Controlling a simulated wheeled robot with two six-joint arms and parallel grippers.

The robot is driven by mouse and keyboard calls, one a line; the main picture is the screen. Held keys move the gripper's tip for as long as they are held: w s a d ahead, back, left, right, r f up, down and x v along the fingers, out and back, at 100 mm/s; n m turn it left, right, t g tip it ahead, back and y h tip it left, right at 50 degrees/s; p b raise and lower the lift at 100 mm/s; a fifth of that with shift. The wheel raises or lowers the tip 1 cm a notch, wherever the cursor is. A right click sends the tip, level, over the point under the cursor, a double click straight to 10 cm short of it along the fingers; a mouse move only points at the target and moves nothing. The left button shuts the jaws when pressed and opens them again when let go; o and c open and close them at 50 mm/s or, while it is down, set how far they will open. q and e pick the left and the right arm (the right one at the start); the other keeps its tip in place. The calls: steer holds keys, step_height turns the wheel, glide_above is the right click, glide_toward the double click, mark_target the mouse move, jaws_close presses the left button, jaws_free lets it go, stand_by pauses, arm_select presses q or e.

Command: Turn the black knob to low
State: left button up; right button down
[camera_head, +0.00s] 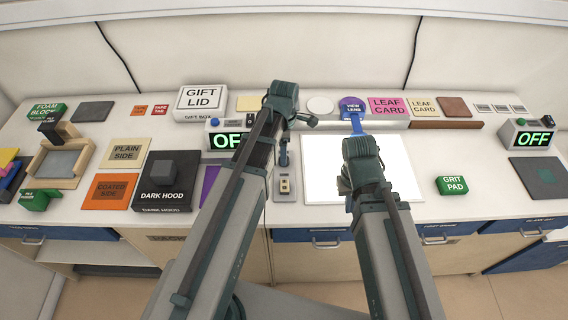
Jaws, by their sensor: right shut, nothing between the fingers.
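A control box with a green display (222,141) stands behind my left arm, which covers part of its lettering. A small black knob (249,118) shows on its top, close to that arm; its setting is too small to read. A second box at the right has a display reading OFF (534,139) and a black knob (548,120) on top. My right gripper (345,187) is shut and empty over the white panel (320,160), well away from both knobs.
A dark hood (167,180) and orange coated side (111,191) lie at the left. A green grit pad (452,185) lies at the right, with clear counter around it.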

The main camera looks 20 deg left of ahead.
arm_select(q)
step_height(320, 180, down, 4)
steer(key=shift+r+b, duration=0.25)
steer(key=shift+b, duration=0.95)
arm_select(e)
step_height(320, 180, down, 4)
steer(key=shift+r, duration=0.25)
arm_select(q)
jaws_close()
